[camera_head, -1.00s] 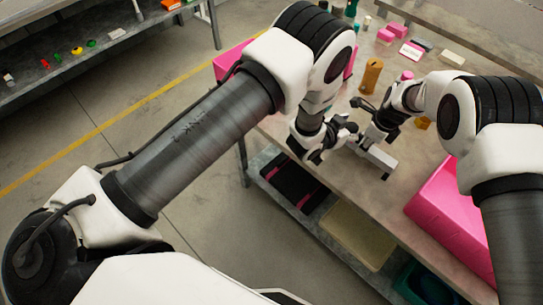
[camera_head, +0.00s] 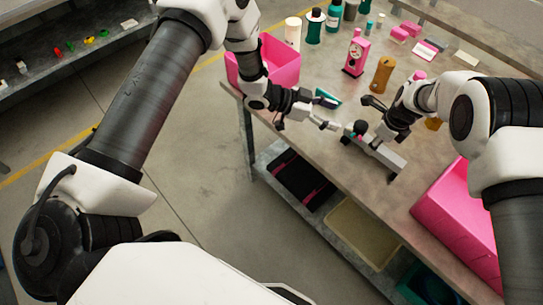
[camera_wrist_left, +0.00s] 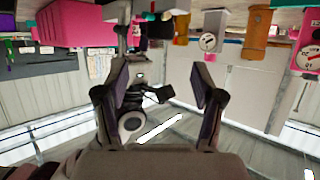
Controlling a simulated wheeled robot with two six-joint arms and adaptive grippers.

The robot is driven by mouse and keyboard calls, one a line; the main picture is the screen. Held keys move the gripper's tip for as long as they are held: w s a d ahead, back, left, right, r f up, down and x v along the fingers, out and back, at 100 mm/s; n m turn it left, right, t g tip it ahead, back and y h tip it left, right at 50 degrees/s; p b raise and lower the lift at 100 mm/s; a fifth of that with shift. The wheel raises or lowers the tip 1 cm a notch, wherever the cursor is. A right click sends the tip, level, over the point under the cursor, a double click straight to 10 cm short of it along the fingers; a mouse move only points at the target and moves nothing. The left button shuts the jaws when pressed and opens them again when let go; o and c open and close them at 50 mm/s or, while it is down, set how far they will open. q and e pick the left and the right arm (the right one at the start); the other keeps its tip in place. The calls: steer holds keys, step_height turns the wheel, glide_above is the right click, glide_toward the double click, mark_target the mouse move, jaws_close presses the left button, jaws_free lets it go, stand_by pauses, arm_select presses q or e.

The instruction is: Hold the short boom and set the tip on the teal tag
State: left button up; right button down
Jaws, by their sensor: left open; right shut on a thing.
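A pale grey bar (camera_head: 378,153), probably the short boom, lies low over the table between my grippers. My right gripper (camera_head: 362,132) is shut at its upper left end; its fingertips and the exact grip are partly hidden. A small teal patch shows beside those fingers. My left gripper (camera_head: 318,116) is open over the table's near-left edge, left of the bar and apart from it. In the left wrist view its two fingers (camera_wrist_left: 160,85) stand wide apart, with the right arm beyond. A teal piece (camera_head: 328,96) sits just behind the left gripper; I cannot tell whether it is the tag.
A pink bin (camera_head: 276,62) stands at the table's left corner, a larger pink bin (camera_head: 462,215) at the right. A pink pump with a dial (camera_head: 356,54), an orange bottle (camera_head: 382,74) and several bottles stand behind. The table's front edge is near.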

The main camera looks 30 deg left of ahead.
arm_select(q)
steer(key=s+a+f+n+g+y, duration=0.1)
steer(key=s+a+f+n+y, duration=0.2)
steer(key=s+f, duration=0.4)
steer(key=s+a+f+n+g+y, duration=0.1)
steer(key=s+a+f+n+y, duration=0.3)
steer(key=s, duration=0.9)
step_height(320, 180, down, 4)
steer(key=n+y, duration=0.1)
steer(key=n, duration=0.1)
steer(key=shift+r+n, duration=0.2)
steer(key=shift+n, duration=0.2)
steer(key=m+t+h, duration=0.5)
steer(key=m+t, duration=0.1)
glide_toward(361, 124)
steer(key=x, duration=1)
steer(key=shift+d, duration=0.15)
